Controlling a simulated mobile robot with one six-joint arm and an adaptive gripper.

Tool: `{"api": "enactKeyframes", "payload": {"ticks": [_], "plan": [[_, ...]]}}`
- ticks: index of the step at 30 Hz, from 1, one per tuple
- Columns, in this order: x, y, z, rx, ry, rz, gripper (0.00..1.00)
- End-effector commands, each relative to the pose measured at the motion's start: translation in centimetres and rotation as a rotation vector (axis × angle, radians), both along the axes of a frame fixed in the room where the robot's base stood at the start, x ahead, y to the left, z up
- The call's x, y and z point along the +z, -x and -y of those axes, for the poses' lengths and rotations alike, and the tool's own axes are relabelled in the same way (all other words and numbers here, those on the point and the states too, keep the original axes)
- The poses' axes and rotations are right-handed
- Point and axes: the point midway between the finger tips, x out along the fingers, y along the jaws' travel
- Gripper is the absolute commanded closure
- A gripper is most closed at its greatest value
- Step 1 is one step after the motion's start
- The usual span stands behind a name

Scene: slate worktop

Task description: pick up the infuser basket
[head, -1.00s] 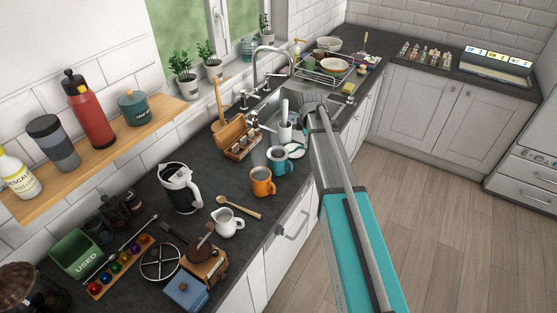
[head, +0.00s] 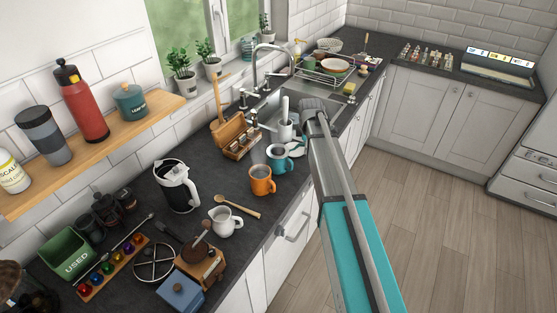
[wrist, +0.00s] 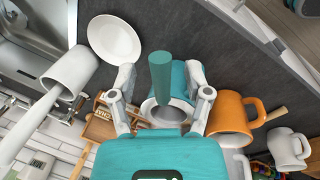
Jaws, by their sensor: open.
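I cannot pick out the infuser basket for certain. A small greyish shape (head: 258,155) stands behind the orange mug in the head view; I cannot tell what it is. My gripper (wrist: 162,84) is open in the wrist view, its two grey fingers spread on either side of a teal mug (wrist: 187,76). A teal bar (wrist: 161,76), perhaps the mug's handle, shows between the fingers. I cannot tell whether they touch anything. The teal mug (head: 279,161) also stands beside the orange mug (head: 262,182) in the head view, where my arm hides the gripper.
A white plate (wrist: 114,38) and a white holder with a long-handled brush (wrist: 70,72) are at the wrist view's left. The sink (head: 268,104) lies behind.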

Motion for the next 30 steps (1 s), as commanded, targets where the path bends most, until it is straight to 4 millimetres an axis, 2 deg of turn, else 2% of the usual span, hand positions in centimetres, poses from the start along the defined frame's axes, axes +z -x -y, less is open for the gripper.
{"api": "enactKeyframes", "payload": {"ticks": [15, 17, 24, 26, 30], "plan": [[0.03, 0.0, 0.0, 0.0, 0.0, 0.0, 0.36], [0.03, 0.0, 0.0, 0.0, 0.0, 0.0, 0.46], [0.03, 0.0, -0.01, 0.0, 0.0, 0.0, 0.9], [0.03, 0.0, -0.02, 0.0, 0.0, 0.0, 1.0], [0.03, 0.0, -0.03, 0.0, 0.0, 0.0, 1.0]]}}
